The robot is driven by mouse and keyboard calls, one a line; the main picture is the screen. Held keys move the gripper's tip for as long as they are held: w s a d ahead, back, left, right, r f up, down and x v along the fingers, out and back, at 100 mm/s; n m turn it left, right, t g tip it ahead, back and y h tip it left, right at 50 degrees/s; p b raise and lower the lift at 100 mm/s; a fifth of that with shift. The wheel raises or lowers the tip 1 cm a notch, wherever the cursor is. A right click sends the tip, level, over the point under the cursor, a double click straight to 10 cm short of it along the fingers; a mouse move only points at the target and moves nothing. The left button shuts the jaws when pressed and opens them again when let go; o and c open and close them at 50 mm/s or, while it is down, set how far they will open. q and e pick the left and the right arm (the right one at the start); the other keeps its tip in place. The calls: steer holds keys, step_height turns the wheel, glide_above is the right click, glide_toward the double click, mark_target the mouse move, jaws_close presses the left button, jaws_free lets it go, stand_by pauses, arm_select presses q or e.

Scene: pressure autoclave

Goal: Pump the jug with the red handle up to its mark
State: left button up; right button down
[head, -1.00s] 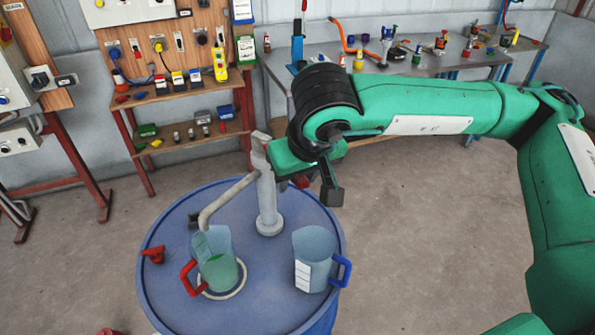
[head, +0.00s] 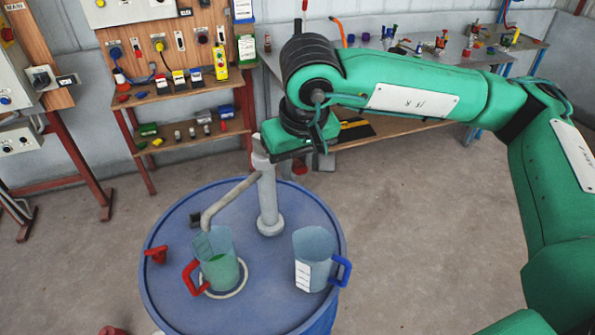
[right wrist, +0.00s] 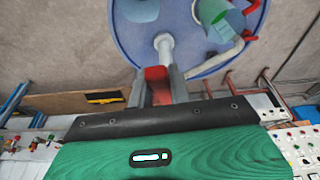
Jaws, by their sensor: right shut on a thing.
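The jug with the red handle (head: 218,268) stands upright on the blue drum lid under the spout (head: 222,198) of a grey hand pump (head: 268,205). Green liquid shows in its lower part; I cannot make out its mark or the exact level. My right gripper (right wrist: 158,88) is shut on the red grip of the pump handle (right wrist: 156,74), which sits between its two fingers in the right wrist view. In the head view the fingers are mostly hidden behind the wrist. My left gripper is not in view.
A second jug with a blue handle (head: 313,262) stands on the drum (head: 255,308), right of the pump, and looks empty. A red plug (head: 155,255) lies at the lid's left. A shelf unit (head: 190,145) and a workbench (head: 390,125) stand behind. Floor is clear on the right.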

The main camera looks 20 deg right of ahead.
steer(key=shift+w+r+g+p, duration=0.15)
steer(key=shift+w+r+g, duration=0.15)
steer(key=shift+r, duration=0.25)
steer(key=shift+w+r+g+p, duration=0.2)
steer(key=shift+r+g, duration=0.2)
steer(key=shift+r, duration=0.15)
steer(key=c, duration=1.3)
jaws_free()
steer(key=shift+s+r+b, duration=0.25)
steer(key=shift+r+b, duration=0.3)
steer(key=shift+r, duration=1.75)
steer(key=shift+s+r+b, duration=0.3)
steer(key=shift+r+b, duration=0.3)
steer(key=shift+r, duration=1.65)
steer(key=shift+s+r+b, duration=0.25)
steer(key=shift+r+b, duration=0.3)
steer(key=shift+r, duration=1.75)
steer(key=shift+f, duration=0.1)
